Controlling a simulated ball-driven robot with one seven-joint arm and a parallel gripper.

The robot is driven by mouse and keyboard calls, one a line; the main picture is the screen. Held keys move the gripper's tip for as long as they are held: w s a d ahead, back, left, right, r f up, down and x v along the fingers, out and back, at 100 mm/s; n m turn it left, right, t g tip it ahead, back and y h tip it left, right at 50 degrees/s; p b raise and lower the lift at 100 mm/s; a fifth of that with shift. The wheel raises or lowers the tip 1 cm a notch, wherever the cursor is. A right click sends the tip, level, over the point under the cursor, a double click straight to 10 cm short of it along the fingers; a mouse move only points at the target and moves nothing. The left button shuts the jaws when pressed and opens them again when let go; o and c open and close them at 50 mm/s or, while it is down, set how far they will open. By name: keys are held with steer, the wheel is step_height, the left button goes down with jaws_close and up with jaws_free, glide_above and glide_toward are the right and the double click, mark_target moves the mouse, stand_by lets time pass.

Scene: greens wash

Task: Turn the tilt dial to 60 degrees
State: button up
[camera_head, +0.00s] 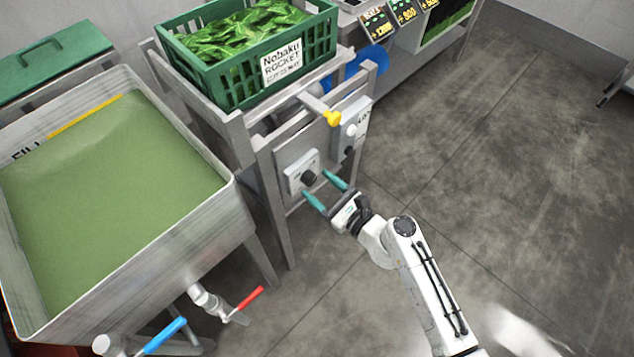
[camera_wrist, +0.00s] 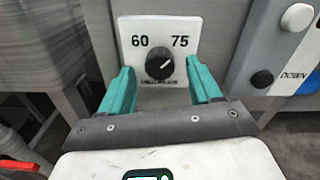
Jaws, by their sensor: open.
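The tilt dial (camera_wrist: 160,66) is a round black knob on a white plate (camera_wrist: 186,28) marked 60 on the left and 75 on the right. Its pale pointer mark points up and right, toward the 75. In the head view the dial (camera_head: 309,178) sits on the front of the metal stand. My gripper (camera_head: 317,184) is open, its teal fingers pointing at the plate. In the wrist view the fingers stand on either side of the dial with a gap on both sides. I cannot tell how far the fingertips are from the plate.
A control box (camera_head: 352,128) with a white and a black button (camera_wrist: 262,79) labelled DOWN is right of the dial. A green crate (camera_head: 245,60) of leaves tops the stand. A water-filled sink (camera_head: 200,230) stands left. Floor at right is clear.

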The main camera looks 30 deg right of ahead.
steer(key=shift+x, duration=0.8)
steer(key=shift+c, duration=0.2)
steer(key=c, duration=1)
